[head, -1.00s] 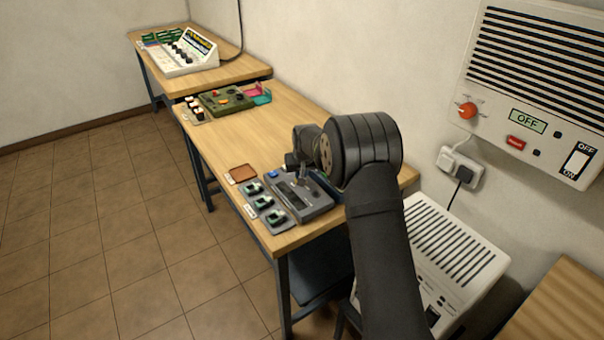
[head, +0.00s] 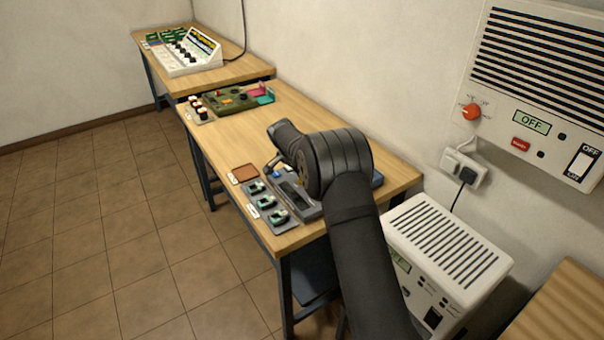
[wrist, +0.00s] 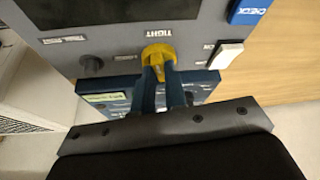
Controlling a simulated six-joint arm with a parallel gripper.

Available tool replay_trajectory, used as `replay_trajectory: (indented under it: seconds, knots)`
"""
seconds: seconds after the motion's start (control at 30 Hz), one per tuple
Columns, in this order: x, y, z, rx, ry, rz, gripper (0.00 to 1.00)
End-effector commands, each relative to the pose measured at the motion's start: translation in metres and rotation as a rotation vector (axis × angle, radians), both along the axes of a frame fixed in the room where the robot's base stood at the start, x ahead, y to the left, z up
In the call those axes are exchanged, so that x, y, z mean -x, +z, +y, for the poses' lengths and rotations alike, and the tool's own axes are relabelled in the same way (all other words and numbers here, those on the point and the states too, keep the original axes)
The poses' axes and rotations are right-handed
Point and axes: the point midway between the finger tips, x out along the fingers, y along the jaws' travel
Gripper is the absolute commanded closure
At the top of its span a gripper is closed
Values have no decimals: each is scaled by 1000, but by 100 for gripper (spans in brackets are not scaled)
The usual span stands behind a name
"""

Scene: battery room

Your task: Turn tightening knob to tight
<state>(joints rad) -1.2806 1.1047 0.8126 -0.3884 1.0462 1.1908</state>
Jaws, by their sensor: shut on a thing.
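The tightening knob (wrist: 158,52) is yellow and sits on the face of a grey device (wrist: 200,25), just under a white "TIGHT" label in the wrist view. My gripper (wrist: 161,74) is shut on the knob, with its two dark blue fingers on either side of it. In the head view the grey device (head: 309,212) stands near the front of the wooden bench, and my arm hides the knob and the gripper's fingers. How far the knob is turned is hard to tell.
A dark knob (wrist: 92,65), a blue CHECK button (wrist: 248,11) and a white switch (wrist: 227,54) are close to the tightening knob. Green-topped parts (head: 268,201) lie left of the device. A white unit (head: 445,245) stands right of the bench (head: 225,150).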

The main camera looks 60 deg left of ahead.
Motion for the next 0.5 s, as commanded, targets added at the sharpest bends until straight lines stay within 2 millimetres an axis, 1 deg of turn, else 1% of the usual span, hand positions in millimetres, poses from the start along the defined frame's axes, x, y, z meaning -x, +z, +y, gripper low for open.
replay_trajectory:
  seconds: [0.2,0.5]
  knots:
    - [0,0,2,0,-126,0,100]
    - [1,0,2,0,-211,0,100]
